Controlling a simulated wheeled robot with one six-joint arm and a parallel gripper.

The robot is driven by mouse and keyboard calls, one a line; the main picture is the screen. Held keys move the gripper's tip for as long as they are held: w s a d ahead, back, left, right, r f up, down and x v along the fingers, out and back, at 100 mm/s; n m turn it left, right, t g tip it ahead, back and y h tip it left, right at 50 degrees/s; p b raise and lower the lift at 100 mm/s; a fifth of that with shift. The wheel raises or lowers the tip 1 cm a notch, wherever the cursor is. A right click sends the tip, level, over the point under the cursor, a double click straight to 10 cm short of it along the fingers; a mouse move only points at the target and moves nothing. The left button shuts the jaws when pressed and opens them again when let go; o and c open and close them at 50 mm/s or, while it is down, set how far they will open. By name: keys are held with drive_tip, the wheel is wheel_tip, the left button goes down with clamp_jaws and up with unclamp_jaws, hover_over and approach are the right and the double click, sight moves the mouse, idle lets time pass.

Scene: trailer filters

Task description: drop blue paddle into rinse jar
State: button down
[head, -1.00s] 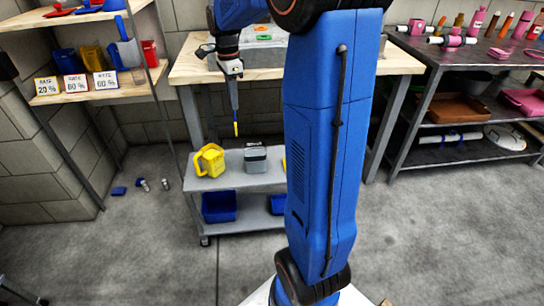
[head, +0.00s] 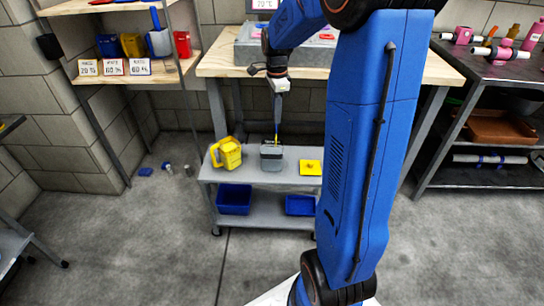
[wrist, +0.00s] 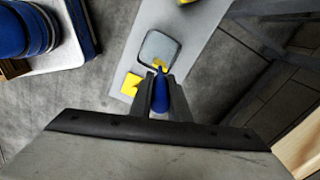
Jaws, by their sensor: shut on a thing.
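My gripper (head: 277,115) points straight down over the cart's top shelf. In the wrist view its fingers (wrist: 160,92) are shut on the blue paddle (wrist: 160,104), whose blue handle shows between them. The paddle's yellow end (wrist: 160,67) points at a grey square open jar (wrist: 145,47), which I take as the rinse jar. In the head view the yellow tip (head: 277,140) is at the mouth of this grey jar (head: 271,159). I cannot tell whether the tip is inside the rim or just above it.
A yellow jug (head: 228,152) stands left of the jar and a yellow square lid (head: 309,168) lies to its right. Blue bins (head: 234,199) sit on the cart's lower shelf. A wooden bench (head: 420,66) stands behind. Small items lie on the floor at left.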

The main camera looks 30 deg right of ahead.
drive_tip(key=shift+f, duration=0.5)
drive_tip(key=c, duration=1.6)
unclamp_jaws()
wheel_tip(320, 180, up, 17)
drive_tip(key=shift+r, duration=0.2)
drive_tip(key=shift+a, duration=0.1)
